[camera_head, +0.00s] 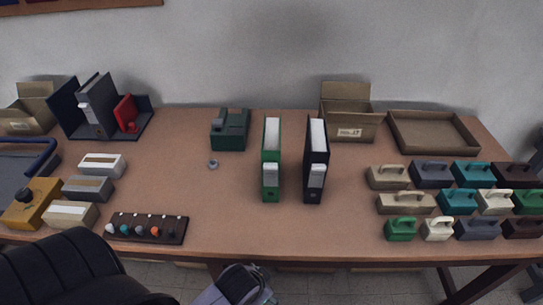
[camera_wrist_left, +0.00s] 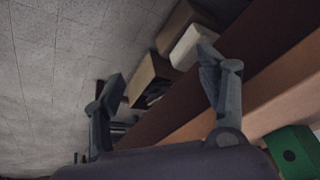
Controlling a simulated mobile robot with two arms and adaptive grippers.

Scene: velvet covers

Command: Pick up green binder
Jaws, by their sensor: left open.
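The green binder (camera_head: 271,160) stands upright on the table, its spine facing me, apart from a black binder (camera_head: 316,165) on its right. My left gripper is open and empty in the left wrist view (camera_wrist_left: 162,66), its two fingers spread with nothing between them. A grey-purple part of my arm (camera_head: 238,287) shows at the bottom of the head view, in front of the table edge and short of the binder. In the left wrist view a green face with a dark round hole (camera_wrist_left: 290,152), apparently the green binder, shows at the lower right corner. My right gripper is not in view.
The table (camera_head: 350,225) is clear around both binders. A dark green device (camera_head: 231,129) stands behind left, a cardboard box (camera_head: 349,118) behind right. Handled blocks (camera_head: 405,202) fill the right; a knob rack (camera_head: 147,229) lies left. A black padded shape (camera_head: 75,265) shows front left.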

